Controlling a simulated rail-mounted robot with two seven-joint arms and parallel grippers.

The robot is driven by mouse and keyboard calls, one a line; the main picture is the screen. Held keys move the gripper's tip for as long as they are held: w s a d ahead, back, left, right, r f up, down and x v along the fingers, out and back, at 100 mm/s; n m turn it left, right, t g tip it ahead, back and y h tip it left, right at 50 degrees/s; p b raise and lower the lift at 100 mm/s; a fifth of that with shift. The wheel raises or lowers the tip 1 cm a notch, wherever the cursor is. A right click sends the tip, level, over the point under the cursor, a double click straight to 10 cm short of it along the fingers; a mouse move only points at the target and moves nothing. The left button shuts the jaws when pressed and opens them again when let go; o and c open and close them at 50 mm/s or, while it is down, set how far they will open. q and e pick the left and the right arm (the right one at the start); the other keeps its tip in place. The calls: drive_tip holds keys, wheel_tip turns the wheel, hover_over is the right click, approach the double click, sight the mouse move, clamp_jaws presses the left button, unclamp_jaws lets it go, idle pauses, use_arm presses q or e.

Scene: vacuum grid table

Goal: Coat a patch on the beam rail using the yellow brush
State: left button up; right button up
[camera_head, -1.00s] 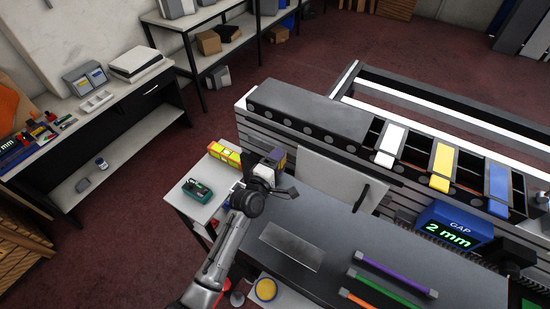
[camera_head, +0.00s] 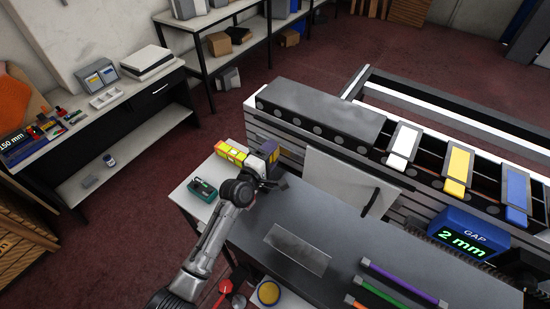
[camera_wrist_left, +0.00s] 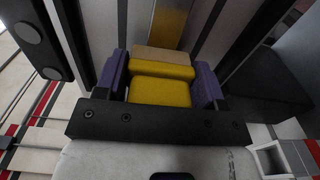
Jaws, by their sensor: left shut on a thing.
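My left gripper (camera_head: 266,158) is beside the small white side table, at the near left end of the long grey beam. In the left wrist view its purple-padded fingers (camera_wrist_left: 161,78) are shut on a yellow block-shaped thing with a beige far part, which I take for the yellow brush (camera_wrist_left: 160,92). In the head view the gripper largely hides it. The beam rail appears to be the long grey beam (camera_head: 325,108) with a row of round discs on its side. I cannot tell whether the brush touches anything.
A yellow-and-red box (camera_head: 230,152) and a green device (camera_head: 203,190) are on the side table. White (camera_head: 402,143), yellow (camera_head: 458,165) and blue (camera_head: 516,190) pieces sit in the rack. A gap display (camera_head: 462,236) reads 2 mm.

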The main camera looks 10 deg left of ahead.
use_arm(q)
drive_tip(key=shift+w+a+b, duration=0.3)
drive_tip(key=shift+a+b, duration=0.1)
drive_tip(key=shift+a, duration=0.45)
drive_tip(key=shift+w+a+b, duration=0.3)
drive_tip(key=shift+a+b, duration=0.15)
drive_tip(key=shift+a, duration=0.4)
drive_tip(key=shift+w+a+b, duration=0.3)
drive_tip(key=shift+a+b, duration=0.1)
drive_tip(key=shift+a, duration=0.45)
drive_tip(key=shift+r, duration=0.1)
drive_tip(key=shift+s+a+p, duration=0.15)
drive_tip(key=shift+s+p, duration=0.3)
drive_tip(key=shift+p, duration=0.05)
drive_tip(key=p, duration=0.3)
approach(262, 140)
drive_tip(key=shift+w+d, duration=0.2)
drive_tip(key=shift+w, duration=0.1)
